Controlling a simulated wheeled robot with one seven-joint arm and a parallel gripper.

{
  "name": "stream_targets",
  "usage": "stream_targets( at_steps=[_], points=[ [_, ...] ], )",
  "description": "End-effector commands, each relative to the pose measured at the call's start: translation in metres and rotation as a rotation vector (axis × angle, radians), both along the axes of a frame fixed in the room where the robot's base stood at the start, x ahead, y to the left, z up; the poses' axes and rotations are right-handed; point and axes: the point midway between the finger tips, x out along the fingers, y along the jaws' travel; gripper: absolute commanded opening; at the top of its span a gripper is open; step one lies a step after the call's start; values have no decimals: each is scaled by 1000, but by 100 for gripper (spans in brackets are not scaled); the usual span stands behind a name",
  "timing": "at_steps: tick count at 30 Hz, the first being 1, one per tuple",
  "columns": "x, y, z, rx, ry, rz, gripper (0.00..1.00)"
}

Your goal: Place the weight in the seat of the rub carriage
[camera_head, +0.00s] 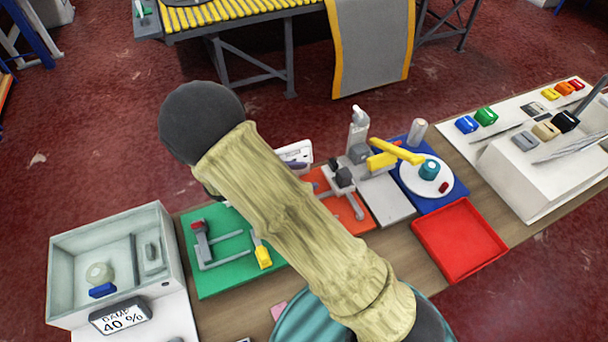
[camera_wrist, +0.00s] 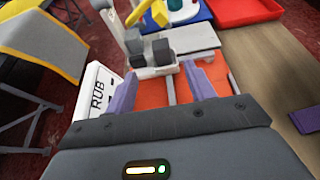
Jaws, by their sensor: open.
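The rub station is an orange board (camera_head: 357,218) with grey rails; the board also shows between my fingers in the wrist view (camera_wrist: 181,88). At its far end in the wrist view are a dark block (camera_wrist: 161,52) and a second grey block (camera_wrist: 134,47), on or against light grey parts. They also show in the head view as a dark block (camera_head: 343,177) and a grey block (camera_head: 358,153). I cannot tell which is the weight or which part is the carriage seat. My gripper (camera_wrist: 160,76) is open and empty, its purple fingers over the board. My arm hides much of it in the head view.
A white RUB sign (camera_wrist: 97,92) stands left of my fingers. A yellow lever (camera_head: 397,151), a blue board with a round white plate (camera_head: 410,180) and a red tray (camera_head: 458,240) lie to the right. A green board (camera_head: 215,275) and glass-walled box (camera_head: 60,270) are left.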

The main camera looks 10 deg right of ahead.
Motion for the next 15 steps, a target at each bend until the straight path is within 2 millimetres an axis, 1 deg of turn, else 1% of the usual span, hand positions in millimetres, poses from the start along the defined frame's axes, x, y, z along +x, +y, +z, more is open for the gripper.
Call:
stream_targets(
  at_steps=[9,11,14,15],
  points=[
    [-1,-3,0,9,-2,-12,54],
    [-3,-8,1,36,-5,-41,54],
    [-14,-23,4,130,-19,-139,54],
    [-20,-32,6,186,-31,-198,54]
  ],
)
